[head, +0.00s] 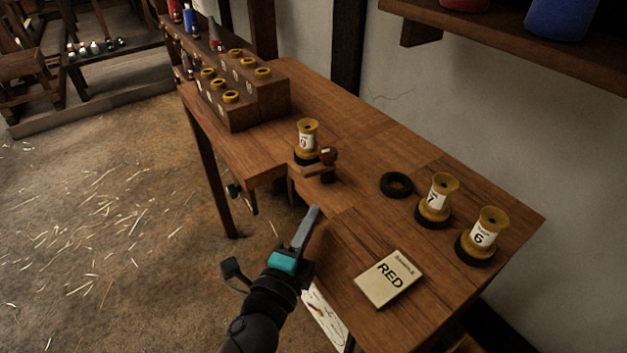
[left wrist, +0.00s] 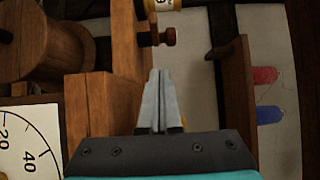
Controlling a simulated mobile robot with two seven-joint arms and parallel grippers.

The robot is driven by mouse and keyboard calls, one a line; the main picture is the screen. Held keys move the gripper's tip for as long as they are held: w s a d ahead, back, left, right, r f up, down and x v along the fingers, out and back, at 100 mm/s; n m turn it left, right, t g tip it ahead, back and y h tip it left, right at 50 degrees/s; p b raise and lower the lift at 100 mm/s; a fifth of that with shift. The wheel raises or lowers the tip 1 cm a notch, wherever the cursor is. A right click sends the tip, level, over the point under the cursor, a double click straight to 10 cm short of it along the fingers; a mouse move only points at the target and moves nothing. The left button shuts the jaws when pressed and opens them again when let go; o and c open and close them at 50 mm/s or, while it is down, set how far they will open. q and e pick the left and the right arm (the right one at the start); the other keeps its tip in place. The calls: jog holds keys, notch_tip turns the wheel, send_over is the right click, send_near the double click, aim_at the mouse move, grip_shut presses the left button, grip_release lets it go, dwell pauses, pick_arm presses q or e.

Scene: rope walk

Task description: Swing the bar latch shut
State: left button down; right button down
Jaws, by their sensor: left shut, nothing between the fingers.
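What looks like the bar latch (head: 313,170) is a short wooden bar at the table's near edge, with a dark red-brown knob (head: 328,156) at its right end. It lies just in front of a yellow spool labelled 9. In the left wrist view the knob (left wrist: 168,37) shows near the top, beyond the fingertips. My left gripper (head: 314,211) is shut and empty, its fingers pointing up toward the table edge. It is apart from the latch, nearer the camera. In the left wrist view the closed fingers (left wrist: 160,76) are in the middle. My right gripper is not in view.
Spools 7 (head: 437,198) and 6 (head: 482,237), an empty dark ring (head: 396,185) and a RED card (head: 390,279) are on the table's right part. A stepped spool rack (head: 265,98) stands at the back left. A dial (left wrist: 30,145) and wooden drum show in the left wrist view.

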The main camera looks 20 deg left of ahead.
pick_arm(q)
send_near(321, 170)
jog(key=w+d, duration=0.3)
jog(key=shift+w+a, duration=1.35)
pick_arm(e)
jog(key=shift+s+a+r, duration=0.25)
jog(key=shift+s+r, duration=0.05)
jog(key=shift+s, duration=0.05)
pick_arm(q)
jog(key=shift+a+m+h+p, duration=0.2)
jog(key=shift+m+h+p, duration=0.4)
jog(key=shift+h, duration=0.5)
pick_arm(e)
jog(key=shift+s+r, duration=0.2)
pick_arm(q)
jog(key=shift+w+a+m+g+h, duration=0.15)
jog(key=shift+m+g+h, duration=0.25)
jog(key=shift+m+h, duration=0.65)
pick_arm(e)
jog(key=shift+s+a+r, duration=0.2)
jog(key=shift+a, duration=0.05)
